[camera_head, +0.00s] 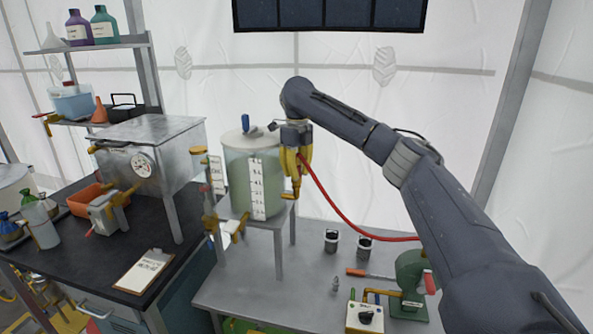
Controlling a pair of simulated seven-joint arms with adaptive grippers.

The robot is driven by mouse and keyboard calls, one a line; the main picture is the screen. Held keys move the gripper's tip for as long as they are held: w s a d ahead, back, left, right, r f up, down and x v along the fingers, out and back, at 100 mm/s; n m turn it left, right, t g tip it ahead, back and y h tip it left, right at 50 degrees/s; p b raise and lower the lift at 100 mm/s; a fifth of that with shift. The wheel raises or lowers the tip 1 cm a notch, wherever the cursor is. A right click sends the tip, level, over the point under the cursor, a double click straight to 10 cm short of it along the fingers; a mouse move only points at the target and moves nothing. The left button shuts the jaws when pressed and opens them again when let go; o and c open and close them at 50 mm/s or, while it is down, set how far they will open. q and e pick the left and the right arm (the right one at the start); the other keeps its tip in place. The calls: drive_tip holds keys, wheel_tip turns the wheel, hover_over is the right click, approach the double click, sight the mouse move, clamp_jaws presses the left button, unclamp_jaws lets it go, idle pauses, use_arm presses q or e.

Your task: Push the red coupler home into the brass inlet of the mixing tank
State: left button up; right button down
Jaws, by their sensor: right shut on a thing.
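The mixing tank (238,180) is a clear cylinder of greenish liquid with a white scale strip and a pale lid, standing on a grey stand. My right gripper (296,168) is at the tank's right side, pointing down and shut on the end of the red hose (338,208). The red coupler is hidden by the fingers. Yellow-brass parts show at and below the fingers, and I cannot tell which belong to the inlet. I cannot tell whether coupler and inlet touch. A brass valve (238,229) sits low at the tank's front. My left gripper is not in view.
The red hose sags right, passing under my right arm. On the grey bench (262,294) are two dark-topped jars (331,241), a green pump (410,272) and a small box with a knob (365,318). A steel oven (150,145) and clipboard (145,271) stand left.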

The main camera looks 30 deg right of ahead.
drive_tip(key=shift+f, duration=0.55)
drive_tip(key=c, duration=1.3)
unclamp_jaws()
drive_tip(key=shift+o, duration=0.2)
drive_tip(key=shift+s+r, duration=0.1)
drive_tip(key=shift+r, duration=5.95)
